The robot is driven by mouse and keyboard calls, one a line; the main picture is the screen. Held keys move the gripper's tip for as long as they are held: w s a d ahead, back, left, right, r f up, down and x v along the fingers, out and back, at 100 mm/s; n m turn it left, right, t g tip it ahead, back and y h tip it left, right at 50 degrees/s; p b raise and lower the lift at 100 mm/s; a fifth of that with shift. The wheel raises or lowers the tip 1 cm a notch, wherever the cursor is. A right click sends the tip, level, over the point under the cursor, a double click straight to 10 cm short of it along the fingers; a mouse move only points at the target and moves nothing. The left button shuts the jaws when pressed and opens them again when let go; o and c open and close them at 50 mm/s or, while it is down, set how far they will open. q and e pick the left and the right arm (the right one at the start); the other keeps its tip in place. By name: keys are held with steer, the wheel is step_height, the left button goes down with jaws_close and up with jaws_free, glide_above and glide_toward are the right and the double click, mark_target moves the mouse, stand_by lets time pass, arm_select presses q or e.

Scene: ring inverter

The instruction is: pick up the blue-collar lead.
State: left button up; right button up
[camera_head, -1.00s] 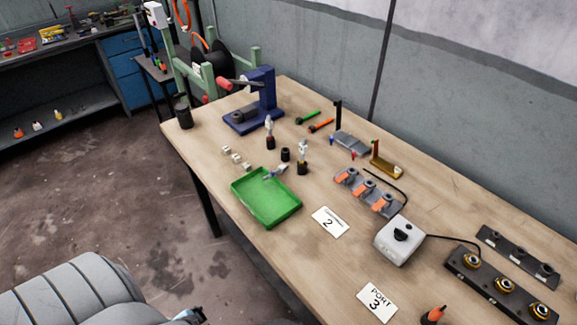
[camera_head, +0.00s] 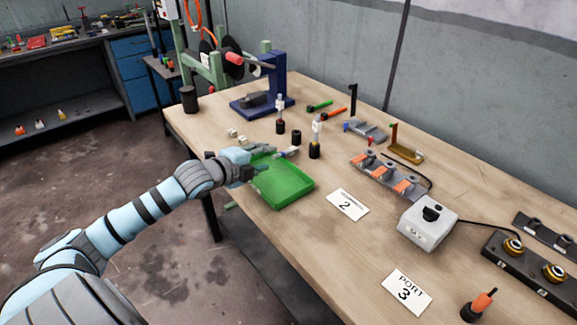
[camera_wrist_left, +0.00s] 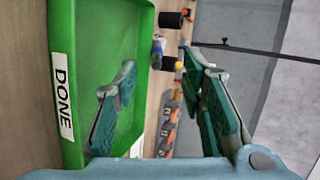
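A small blue-tipped piece (camera_head: 347,127) stands at the left end of a grey rack (camera_head: 368,131) in the head view, with a red-tipped one (camera_head: 371,141) near its front. The blue one may be the blue-collar lead; it is too small to be sure. My left gripper (camera_head: 258,160) is over the upper left edge of the green tray (camera_head: 288,194), short of the rack. A small blue and white piece (camera_wrist_left: 157,45) lies beyond the tray's rim. My right gripper is out of view.
A blue press (camera_head: 266,92) is behind. An orange-clipped holder (camera_head: 390,180) and grey switch box (camera_head: 428,222) are to the right.

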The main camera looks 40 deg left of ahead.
mark_target(273, 157)
arm_select(q)
steer(key=x, duration=0.3)
steer(key=b+x, duration=0.1)
steer(key=x, duration=0.1)
steer(key=shift+w+d+f, duration=0.25)
steer(key=shift+w+f, duration=0.05)
steer(key=shift+f, duration=0.05)
jaws_close()
